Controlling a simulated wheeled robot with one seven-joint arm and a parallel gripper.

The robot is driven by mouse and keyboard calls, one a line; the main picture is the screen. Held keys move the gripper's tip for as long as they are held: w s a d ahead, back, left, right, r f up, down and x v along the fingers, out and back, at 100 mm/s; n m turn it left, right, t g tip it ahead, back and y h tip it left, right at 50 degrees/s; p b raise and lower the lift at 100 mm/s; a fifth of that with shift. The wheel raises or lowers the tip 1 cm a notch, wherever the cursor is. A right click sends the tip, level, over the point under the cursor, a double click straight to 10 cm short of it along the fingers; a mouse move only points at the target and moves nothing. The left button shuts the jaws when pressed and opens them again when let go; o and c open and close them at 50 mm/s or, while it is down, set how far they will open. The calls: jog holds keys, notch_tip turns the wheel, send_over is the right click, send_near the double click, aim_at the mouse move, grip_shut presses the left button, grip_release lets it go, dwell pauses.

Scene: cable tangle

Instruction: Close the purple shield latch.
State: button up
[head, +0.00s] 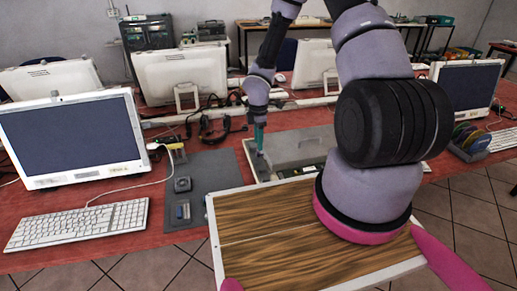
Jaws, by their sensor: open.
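My gripper (264,157) points down over the left part of a shallow grey metal case (304,143) on the red table. The gripper is small and seen from far off; its jaws look open and no held object shows. I cannot tell whether its tips touch the case. I cannot make out a purple latch; it is too small or hidden behind my gripper or arm. Dark and green parts (289,173) show along the near side of the case, partly hidden by my arm and the wooden top in front.
A white keyboard (80,224) and monitor (75,135) stand farther left. Black cables and headphones (215,125) lie behind. Spools (468,138) sit at right.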

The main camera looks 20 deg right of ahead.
notch_tip(320, 180, up, 6)
jog(key=shift+r, duration=0.1)
dwell(0.4)
jog(key=s+d+r+m+t+h, duration=0.1)
jog(key=d+r+m, duration=0.15)
jog(key=r, duration=0.55)
jog(key=s+d+r+m+t, duration=0.15)
jog(key=r+m, duration=0.25)
jog(key=r, duration=0.4)
jog(key=s+d+r+m+h, duration=0.15)
jog(key=r+m, duration=0.25)
jog(key=r, duration=0.4)
jog(key=s+a+r+m+t+y, duration=0.1)
jog(key=s+r+m+t+y, duration=0.3)
jog(key=s+r+m, duration=0.7)
jog(key=s+r, duration=0.6)
jog(key=s, duration=0.1)
jog(key=shift+s+a+r+m+t, duration=0.15)
jog(key=shift+a+r+m+t, duration=0.15)
jog(key=shift+a+m+t, duration=0.1)
jog(key=shift+y, duration=0.25)
